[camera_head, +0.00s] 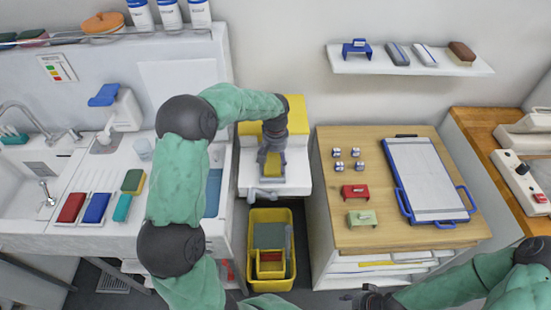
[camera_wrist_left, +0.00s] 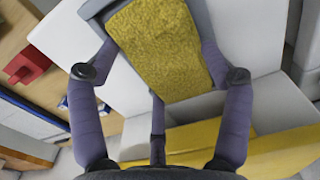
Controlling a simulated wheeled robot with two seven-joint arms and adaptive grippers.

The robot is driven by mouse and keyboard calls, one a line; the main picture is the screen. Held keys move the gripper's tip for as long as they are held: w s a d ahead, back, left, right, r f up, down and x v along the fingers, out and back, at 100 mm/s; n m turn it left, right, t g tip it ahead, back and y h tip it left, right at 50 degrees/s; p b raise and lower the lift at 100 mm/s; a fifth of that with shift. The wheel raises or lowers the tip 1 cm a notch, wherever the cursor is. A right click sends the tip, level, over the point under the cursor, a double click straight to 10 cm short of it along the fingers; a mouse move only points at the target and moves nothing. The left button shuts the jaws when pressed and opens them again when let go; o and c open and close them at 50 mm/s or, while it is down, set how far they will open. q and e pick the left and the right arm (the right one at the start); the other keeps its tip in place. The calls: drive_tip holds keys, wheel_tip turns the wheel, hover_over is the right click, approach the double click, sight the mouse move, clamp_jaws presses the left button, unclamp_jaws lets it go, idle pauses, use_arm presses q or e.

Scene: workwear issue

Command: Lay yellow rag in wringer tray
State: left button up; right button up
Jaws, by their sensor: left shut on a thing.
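The yellow rag (camera_head: 272,164) is at my left gripper (camera_head: 273,150), above the white stand in the middle. In the left wrist view the rag (camera_wrist_left: 160,45) is textured and lies between the fingers of the gripper (camera_wrist_left: 160,80), which is shut on it. A grey shallow tray (camera_head: 270,181), apparently the wringer tray, shows under and around the rag; its grey edge (camera_wrist_left: 92,8) also shows in the wrist view. I cannot tell whether the rag rests fully on it. My right gripper (camera_head: 370,298) is low at the bottom edge, apart from these things; its fingers are unclear.
A yellow bucket (camera_head: 289,215) stands on the floor below the white stand (camera_head: 298,185). The sink counter (camera_head: 60,238) with several coloured pads is to the left. A shelf (camera_head: 385,68) hangs above.

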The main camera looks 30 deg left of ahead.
sight(275, 160)
use_arm(q)
drive_tip(key=shift+f, duration=0.25)
drive_tip(key=shift+s+d+f+b, duration=0.1)
drive_tip(key=shift+s+f+b, duration=0.1)
drive_tip(key=shift+f+b, duration=0.15)
drive_tip(key=o, duration=1)
drive_tip(key=shift+f, duration=0.1)
drive_tip(key=shift+o, duration=0.5)
drive_tip(key=shift+f, duration=0.1)
drive_tip(key=shift+w+r+p, duration=0.1)
drive_tip(key=shift+r+p, duration=0.25)
drive_tip(key=shift+r, duration=0.2)
wheel_tip(275, 160, up, 12)
drive_tip(key=p, duration=0.2)
drive_tip(key=shift+r, duration=0.25)
drive_tip(key=shift+w, duration=0.1)
